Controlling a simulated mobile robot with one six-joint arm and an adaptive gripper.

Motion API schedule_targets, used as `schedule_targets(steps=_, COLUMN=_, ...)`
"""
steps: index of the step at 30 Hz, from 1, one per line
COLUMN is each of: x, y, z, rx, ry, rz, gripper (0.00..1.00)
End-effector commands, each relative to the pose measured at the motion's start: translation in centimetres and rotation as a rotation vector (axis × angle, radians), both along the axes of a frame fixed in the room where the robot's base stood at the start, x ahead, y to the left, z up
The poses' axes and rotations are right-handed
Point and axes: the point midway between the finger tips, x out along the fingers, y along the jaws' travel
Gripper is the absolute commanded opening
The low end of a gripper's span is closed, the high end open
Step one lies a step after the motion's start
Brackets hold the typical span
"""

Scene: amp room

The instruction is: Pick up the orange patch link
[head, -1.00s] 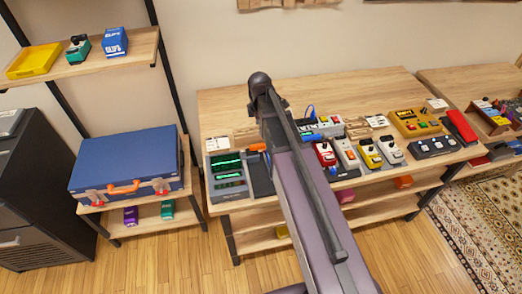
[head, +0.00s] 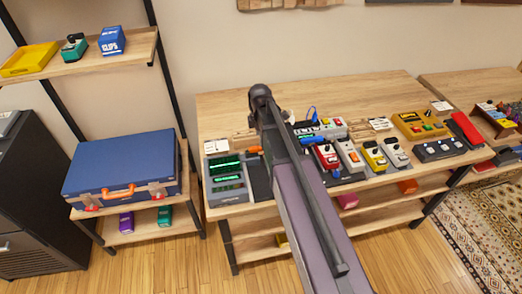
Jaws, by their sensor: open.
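A small orange piece (head: 254,150), which looks like the orange patch link, lies on the wooden bench (head: 220,103), just left of my arm and near the grey unit with green displays (head: 227,178). It is small, and part of it may be hidden by my arm. My arm reaches up from the bottom right across the bench, its dark joint above the bench's back part. My gripper cannot be made out; the arm appears to hide it.
Several pedals, including a red one (head: 326,156) and a yellow one (head: 374,156), stand right of my arm. A blue case (head: 120,165) sits on the left shelf. The bench's back strip is mostly clear.

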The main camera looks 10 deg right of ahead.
Motion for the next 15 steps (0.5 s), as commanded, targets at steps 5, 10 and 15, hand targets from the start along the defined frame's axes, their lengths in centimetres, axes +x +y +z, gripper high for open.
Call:
schedule_targets(steps=5, x=0.0, y=0.0, z=0.0, rx=0.0, ry=0.0, rz=0.0, gripper=0.69)
schedule_targets(steps=10, x=0.0, y=0.0, z=-0.4, rx=0.0, ry=0.0, rz=0.0, gripper=0.69)
schedule_targets(steps=15, x=-0.1, y=-0.1, z=-1.4, rx=0.0, ry=0.0, rz=0.0, gripper=0.69)
